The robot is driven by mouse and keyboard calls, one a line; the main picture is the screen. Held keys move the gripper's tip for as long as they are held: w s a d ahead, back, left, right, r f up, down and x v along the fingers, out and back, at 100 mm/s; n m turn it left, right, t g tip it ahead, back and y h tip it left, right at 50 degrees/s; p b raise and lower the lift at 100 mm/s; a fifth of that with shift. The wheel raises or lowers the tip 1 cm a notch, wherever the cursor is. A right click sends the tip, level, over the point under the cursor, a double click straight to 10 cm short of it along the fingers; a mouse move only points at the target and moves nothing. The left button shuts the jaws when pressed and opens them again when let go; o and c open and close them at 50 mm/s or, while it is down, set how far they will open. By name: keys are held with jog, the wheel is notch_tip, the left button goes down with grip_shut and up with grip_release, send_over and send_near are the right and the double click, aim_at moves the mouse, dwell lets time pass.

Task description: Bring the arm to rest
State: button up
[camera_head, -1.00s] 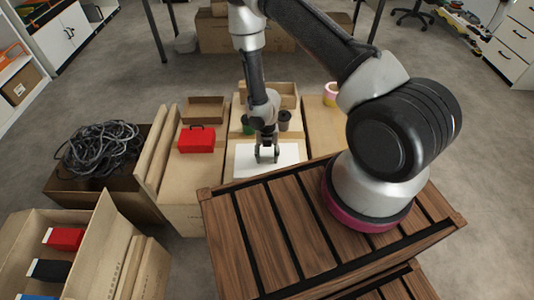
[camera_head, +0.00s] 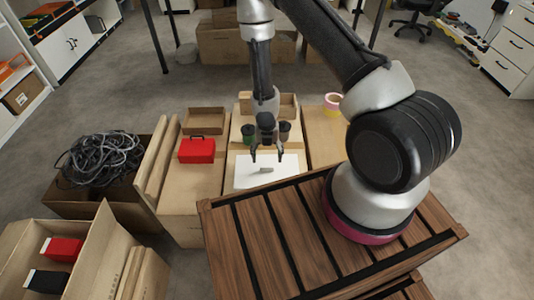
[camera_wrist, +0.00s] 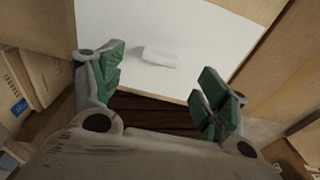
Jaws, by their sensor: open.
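My gripper (camera_head: 267,157) is open and empty above a white sheet or board (camera_head: 246,178) on the middle carton. A small grey block (camera_head: 266,170) lies on the white surface just below the fingertips, apart from them. In the wrist view my gripper's green-padded fingers (camera_wrist: 160,88) are spread wide. The same block looks pale there (camera_wrist: 159,58) and lies beyond the fingers on the white surface (camera_wrist: 200,30).
A red box (camera_head: 197,150), an open tray (camera_head: 205,120), and green (camera_head: 248,133) and dark (camera_head: 285,132) cups stand on the cartons. A wooden slatted top (camera_head: 265,235) is in front. Cables (camera_head: 100,157) fill a carton at left.

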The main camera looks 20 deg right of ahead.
jog(key=shift+w+r, duration=0.1)
jog(key=shift+r, duration=0.7)
jog(key=s+d+r+m+g+h, duration=0.1)
jog(key=s+d+r+m+h, duration=0.25)
jog(key=d+m, duration=0.6)
jog(key=s+d+r+m, duration=0.1)
jog(key=d+r+m, duration=0.1)
jog(key=r+m, duration=0.45)
jog(key=s+d+r+m, duration=0.1)
jog(key=d+r+m, duration=0.15)
jog(key=r, duration=0.65)
jog(key=s+r+m+t+y, duration=0.1)
jog(key=s+r+m+t, duration=0.2)
jog(key=s+r+m, duration=0.4)
jog(key=s+r+m+t+y, duration=0.2)
jog(key=s+r+m, duration=0.5)
jog(key=r, duration=1.7)
jog(key=shift+s+d+r+t, duration=0.25)
jog(key=shift+t, duration=0.65)
